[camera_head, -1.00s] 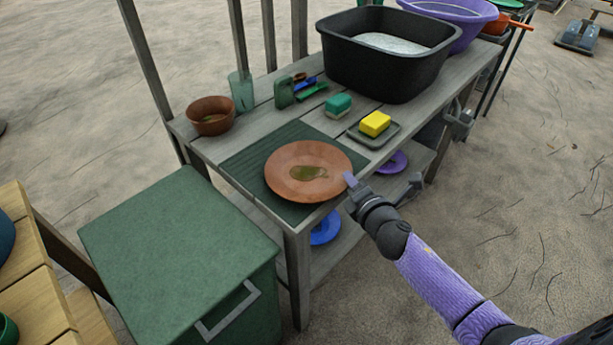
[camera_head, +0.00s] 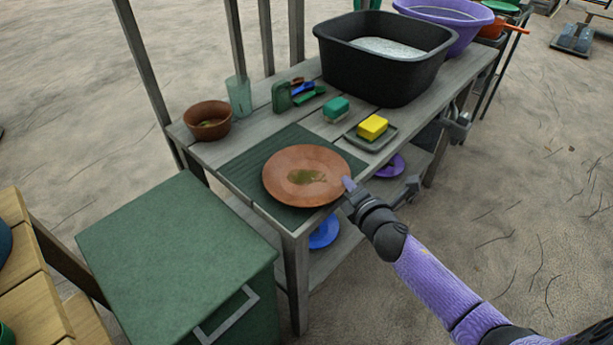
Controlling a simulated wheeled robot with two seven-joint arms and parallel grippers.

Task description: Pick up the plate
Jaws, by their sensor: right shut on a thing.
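The plate (camera_head: 285,180) is round and terracotta brown, with a greenish-brown smear in its middle. It is over the dark green ribbed mat (camera_head: 242,172) at the near end of the grey wooden bench. My right gripper (camera_head: 348,187) is at the plate's right rim, shut on it. Its far finger is hidden by the plate and the near finger. I cannot tell whether the plate is lifted off the mat. My left gripper is not in view.
A yellow sponge on a dish (camera_head: 372,129), a green sponge (camera_head: 337,108), a brown bowl (camera_head: 207,122) and a clear green cup (camera_head: 239,96) stand near the plate. A black basin (camera_head: 385,75) is behind. A green lidded bin (camera_head: 175,245) stands at front left.

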